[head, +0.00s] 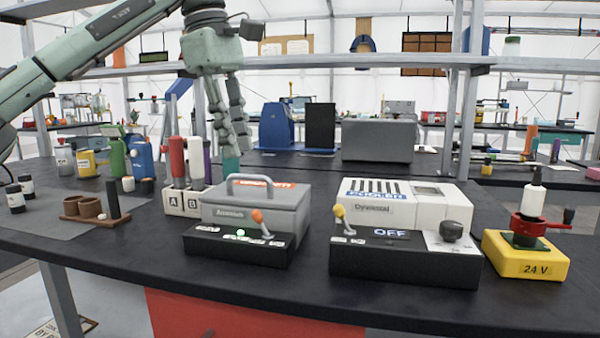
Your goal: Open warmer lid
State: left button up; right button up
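The warmer appears to be the grey box (240,207) with a raised grey handle (262,178) on its lid, standing near the front of the black table. Its lid looks shut. A black control panel (235,249) with an orange-knobbed lever and a green light sits in front of it. My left gripper (236,149) hangs fingers down, above and behind the box's left part in the picture. Its two fingers look a little apart, with nothing clearly held; a teal thing (231,168) shows just below the tips. My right gripper is out of view.
A rack (183,204) marked A and B with coloured tubes stands left of the box. A white device (408,203) with a panel reading OFF stands to the right, then a yellow 24 V base (525,262). A shelf (330,69) crosses above. Bottles stand at left.

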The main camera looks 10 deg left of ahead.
aim_at(254, 190)
jog(key=k, duration=1)
